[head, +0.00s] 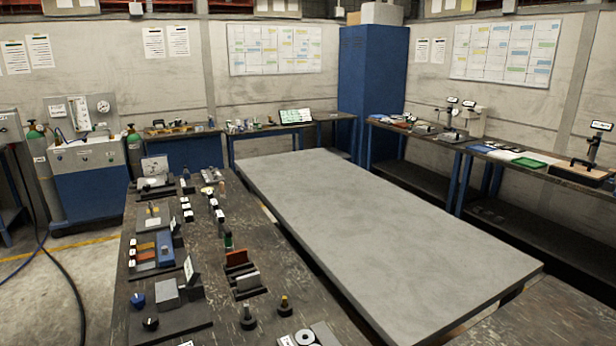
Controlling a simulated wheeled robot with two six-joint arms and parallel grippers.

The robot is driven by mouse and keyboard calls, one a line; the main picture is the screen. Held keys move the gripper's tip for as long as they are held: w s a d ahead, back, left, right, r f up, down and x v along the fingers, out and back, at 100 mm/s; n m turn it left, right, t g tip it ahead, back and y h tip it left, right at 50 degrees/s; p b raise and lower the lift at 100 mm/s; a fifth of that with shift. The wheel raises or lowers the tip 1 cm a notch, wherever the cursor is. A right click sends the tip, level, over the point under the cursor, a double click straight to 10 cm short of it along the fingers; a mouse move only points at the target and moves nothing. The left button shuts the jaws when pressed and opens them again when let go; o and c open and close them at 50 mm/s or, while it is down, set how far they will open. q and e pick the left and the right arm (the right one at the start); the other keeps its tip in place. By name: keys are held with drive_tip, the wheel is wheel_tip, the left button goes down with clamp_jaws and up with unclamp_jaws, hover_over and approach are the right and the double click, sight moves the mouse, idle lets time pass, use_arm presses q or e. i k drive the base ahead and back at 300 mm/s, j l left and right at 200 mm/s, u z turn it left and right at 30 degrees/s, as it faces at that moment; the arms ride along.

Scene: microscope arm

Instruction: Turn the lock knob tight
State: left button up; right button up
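I cannot pick out a lock knob for certain. A black knob (150,323) and a blue knob (137,300) are at the near left end of the dark workbench (205,270). Two small dark posts with knob-like tops, a left one (248,318) and a right one (285,305), stand near its front edge. On the right-hand bench a dark upright stand (593,150) with a small display on top rises from a flat base; any knob on it is too small to tell. Neither of my grippers is in view.
A large bare grey table (385,235) fills the middle. Small blocks and fixtures crowd the dark workbench to its left. Benches with instruments line the walls around a blue cabinet (370,90). Gas cylinders and a blue cart (90,185) stand at left; hoses lie on the floor.

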sight(150, 322)
drive_tip(key=j, duration=0.55)
drive_tip(key=k+j, duration=0.15)
drive_tip(key=j, duration=0.95)
drive_tip(key=k+j, duration=0.15)
drive_tip(key=j, duration=0.4)
